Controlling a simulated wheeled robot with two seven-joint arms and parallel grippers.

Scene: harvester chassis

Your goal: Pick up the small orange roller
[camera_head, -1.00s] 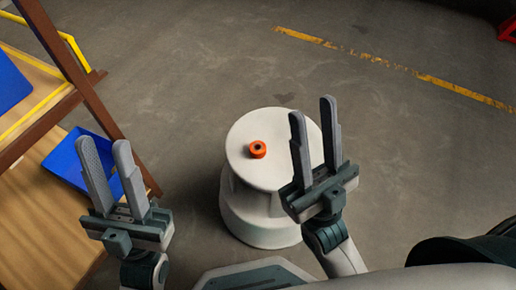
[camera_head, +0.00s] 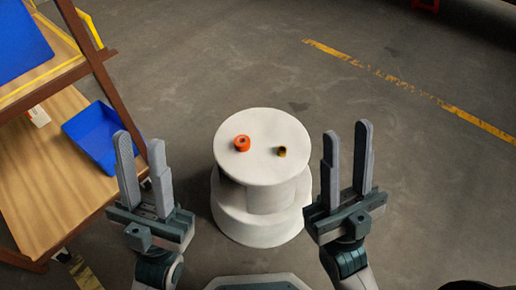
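The small orange roller (camera_head: 242,143), a short ring with a dark hole, lies on top of the white round stool (camera_head: 262,172), left of its middle. A smaller dark and yellow piece (camera_head: 281,152) lies on the same top, to the right of the roller. My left gripper (camera_head: 140,140) is open and empty, left of the stool and apart from it. My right gripper (camera_head: 347,130) is open and empty, right of the stool. Neither gripper touches the roller.
A wooden shelf (camera_head: 40,185) with a brown frame stands at the left, close to my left gripper. It holds blue bins (camera_head: 95,132). The grey floor (camera_head: 430,190) to the right and behind the stool is clear, with a yellow line (camera_head: 390,75) across it.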

